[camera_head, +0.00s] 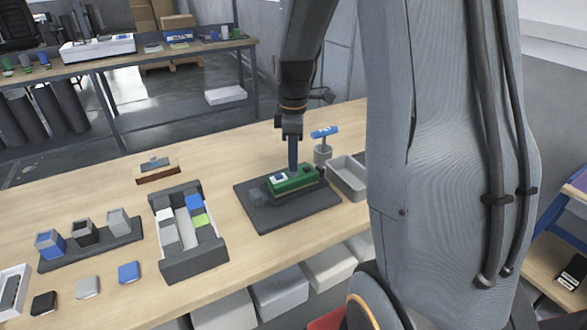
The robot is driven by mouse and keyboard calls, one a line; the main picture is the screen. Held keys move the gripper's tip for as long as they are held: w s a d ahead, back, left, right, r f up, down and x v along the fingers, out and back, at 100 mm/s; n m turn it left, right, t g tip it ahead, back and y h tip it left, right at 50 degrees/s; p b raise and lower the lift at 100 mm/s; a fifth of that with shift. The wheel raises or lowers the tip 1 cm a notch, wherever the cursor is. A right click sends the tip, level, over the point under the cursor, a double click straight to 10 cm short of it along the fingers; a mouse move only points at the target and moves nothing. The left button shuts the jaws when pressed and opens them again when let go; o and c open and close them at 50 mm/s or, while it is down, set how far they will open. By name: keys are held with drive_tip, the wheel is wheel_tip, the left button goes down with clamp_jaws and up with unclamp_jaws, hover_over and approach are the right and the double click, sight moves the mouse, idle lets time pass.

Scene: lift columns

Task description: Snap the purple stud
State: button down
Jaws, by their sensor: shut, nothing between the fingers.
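A green board (298,182) sits on a dark base plate (275,218) on the wooden table. A small white part with a bluish-purple top (279,177) is at the board's left end; I cannot tell whether this is the purple stud or how it is seated. My gripper (293,171) points straight down over the board, just right of that part. It is shut with nothing held. Its tips are at or very near the board; contact cannot be told. They hide part of the board behind them.
A blue-handled tool (325,132) stands in a grey holder behind the board. A grey bin (348,188) is close on the right. A dark tray of blocks (190,268) and a rack of cubes (105,251) are to the left. Table between tray and plate is clear.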

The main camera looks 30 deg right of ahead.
wheel_tip(320, 180, up, 8)
drive_tip(key=p, duration=0.6)
drive_tip(key=shift+f, duration=0.15)
idle(1.8)
